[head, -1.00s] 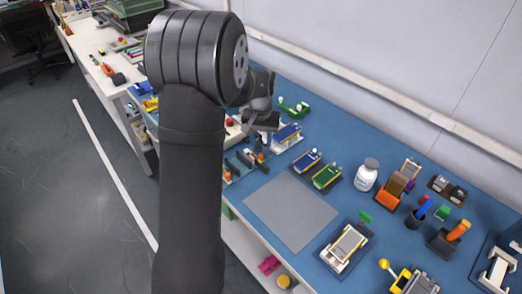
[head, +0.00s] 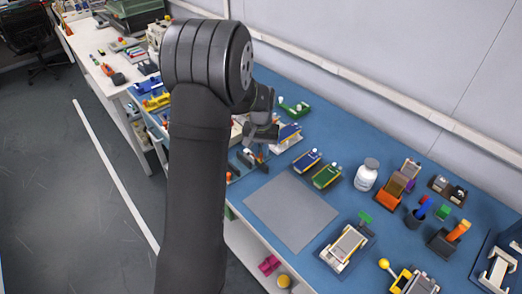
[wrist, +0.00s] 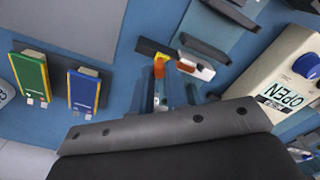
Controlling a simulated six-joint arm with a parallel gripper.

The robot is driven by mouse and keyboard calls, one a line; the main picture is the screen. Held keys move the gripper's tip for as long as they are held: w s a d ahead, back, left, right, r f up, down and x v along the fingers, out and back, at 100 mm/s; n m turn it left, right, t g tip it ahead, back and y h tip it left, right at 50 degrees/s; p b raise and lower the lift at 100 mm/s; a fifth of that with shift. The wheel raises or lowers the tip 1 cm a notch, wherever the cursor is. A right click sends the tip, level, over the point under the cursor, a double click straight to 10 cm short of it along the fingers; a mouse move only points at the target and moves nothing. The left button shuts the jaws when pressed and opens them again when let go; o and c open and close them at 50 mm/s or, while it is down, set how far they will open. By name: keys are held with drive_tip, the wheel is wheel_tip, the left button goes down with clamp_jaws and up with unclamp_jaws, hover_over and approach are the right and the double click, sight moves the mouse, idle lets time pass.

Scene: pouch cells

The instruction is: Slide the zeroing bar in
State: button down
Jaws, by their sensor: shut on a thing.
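My gripper (head: 261,140) hangs over the blue bench, left of the grey mat, in the head view. In the wrist view its fingers (wrist: 161,98) show just beyond the dark wrist housing. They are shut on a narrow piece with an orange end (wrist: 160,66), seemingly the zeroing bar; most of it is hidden. A beige instrument (wrist: 268,85) with a blue knob and a display reading OPEN stands to the right in the wrist view. I cannot tell how far the held piece is from it.
Dark blocks (wrist: 204,46) and a white bar with a red end (wrist: 195,68) lie near the gripper. A blue pouch cell (wrist: 83,88) and a green pouch cell (wrist: 30,75) lie to the left. The grey mat (head: 290,212) is clear.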

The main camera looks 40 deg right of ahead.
drive_tip(key=shift+w, duration=0.1)
drive_tip(key=shift+w, duration=1.45)
drive_tip(key=c, duration=1.4)
unclamp_jaws()
drive_tip(key=shift+r, duration=0.1)
wheel_tip(320, 180, up, 17)
drive_tip(key=shift+r, duration=0.15)
